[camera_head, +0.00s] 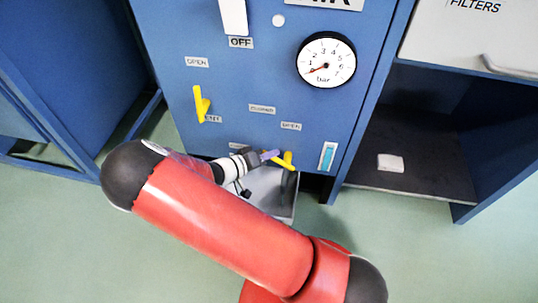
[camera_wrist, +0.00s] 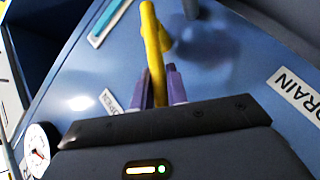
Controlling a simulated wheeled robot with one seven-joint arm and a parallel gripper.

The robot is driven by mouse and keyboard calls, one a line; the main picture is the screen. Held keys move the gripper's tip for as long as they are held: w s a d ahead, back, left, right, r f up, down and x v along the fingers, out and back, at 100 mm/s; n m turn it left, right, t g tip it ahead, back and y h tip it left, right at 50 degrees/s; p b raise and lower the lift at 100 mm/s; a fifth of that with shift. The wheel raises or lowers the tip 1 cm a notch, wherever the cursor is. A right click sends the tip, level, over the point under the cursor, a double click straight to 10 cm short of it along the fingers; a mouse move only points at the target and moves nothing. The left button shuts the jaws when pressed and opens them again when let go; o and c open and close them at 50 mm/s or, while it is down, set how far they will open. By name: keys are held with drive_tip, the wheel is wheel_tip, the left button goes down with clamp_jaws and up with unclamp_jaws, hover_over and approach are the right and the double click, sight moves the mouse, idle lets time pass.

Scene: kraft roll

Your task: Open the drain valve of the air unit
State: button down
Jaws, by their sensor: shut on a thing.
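The drain valve's yellow handle (camera_head: 286,161) is low on the front of the blue air unit (camera_head: 235,90). An OPEN label (camera_head: 291,126) is above it and a CLOSED label (camera_head: 262,109) is higher and to the left. My gripper (camera_head: 269,155) comes in from the left, shut on this handle. In the wrist view the yellow handle (camera_wrist: 153,45) runs up from between the purple fingers of my gripper (camera_wrist: 160,88). An OPEN label (camera_wrist: 110,102) is to the left and a DRAIN label (camera_wrist: 295,92) to the right. The handle's pivot is hard to make out.
Another yellow handle (camera_head: 200,104) stands upright on the panel's left. The pressure gauge (camera_head: 326,60) has its needle near the low end. A blue-filled sight glass (camera_head: 327,157) is at the lower right. A grey tray (camera_head: 272,190) is below the valve. An open shelf (camera_head: 425,150) is at right.

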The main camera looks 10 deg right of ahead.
drive_tip(key=c, duration=1.4)
unclamp_jaws()
drive_tip(key=v, duration=0.8)
